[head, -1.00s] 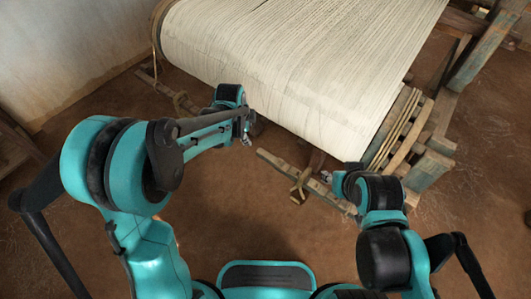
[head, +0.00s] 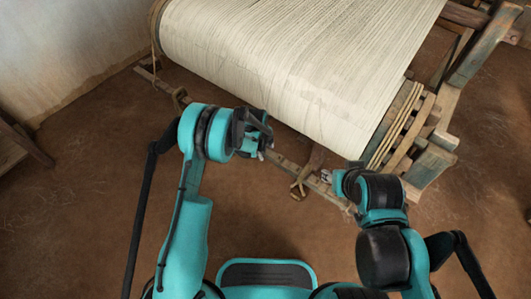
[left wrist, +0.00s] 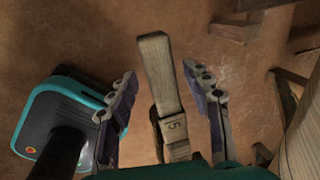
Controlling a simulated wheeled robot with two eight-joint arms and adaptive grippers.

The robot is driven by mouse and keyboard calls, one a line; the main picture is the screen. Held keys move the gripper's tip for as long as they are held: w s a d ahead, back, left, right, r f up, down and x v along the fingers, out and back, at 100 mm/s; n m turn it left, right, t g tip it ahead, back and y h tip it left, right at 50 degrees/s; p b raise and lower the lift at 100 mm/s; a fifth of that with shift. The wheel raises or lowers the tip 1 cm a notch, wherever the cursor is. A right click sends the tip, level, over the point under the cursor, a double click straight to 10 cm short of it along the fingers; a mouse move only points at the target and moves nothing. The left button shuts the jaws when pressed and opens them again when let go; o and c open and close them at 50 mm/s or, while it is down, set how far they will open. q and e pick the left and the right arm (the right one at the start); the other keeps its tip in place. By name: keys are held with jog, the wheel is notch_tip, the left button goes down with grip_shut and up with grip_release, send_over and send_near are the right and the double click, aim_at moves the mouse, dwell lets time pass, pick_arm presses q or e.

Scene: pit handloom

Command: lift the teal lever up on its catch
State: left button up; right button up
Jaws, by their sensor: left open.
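My left gripper (head: 264,150) is at the front of the loom in the head view, over its low wooden rail. In the left wrist view its two fingers (left wrist: 159,70) are open, with one on each side of a pale wooden bar (left wrist: 160,75). The bar carries a dark mark like a "5" on its lower end and shows no clear teal. I cannot tell whether it is the lever or whether a finger touches it. No catch can be made out. My right gripper (head: 327,177) is near the right part of the rail; its jaws are too small to read.
The loom's cream cloth roll (head: 290,65) lies just beyond both grippers. The wooden rail (head: 320,188) runs along its front, with a tied wooden piece (head: 300,183) on it. Loom posts (head: 432,165) stand at the right. The brown floor (head: 90,150) is clear at the left.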

pick_arm(q)
jog(key=shift+f, duration=0.45)
grip_shut()
jog(key=shift+t+y, duration=0.5)
jog(key=shift+y, duration=0.1)
jog(key=p+v, duration=0.1)
jog(key=v, duration=0.1)
jog(key=w+p+v, duration=0.1)
jog(key=v, duration=0.2)
jog(key=p+v, duration=0.1)
jog(key=v, duration=0.2)
jog(key=shift+w+d+r, duration=0.1)
jog(key=shift+w+d, duration=0.15)
jog(key=shift+d, duration=0.15)
grip_release()
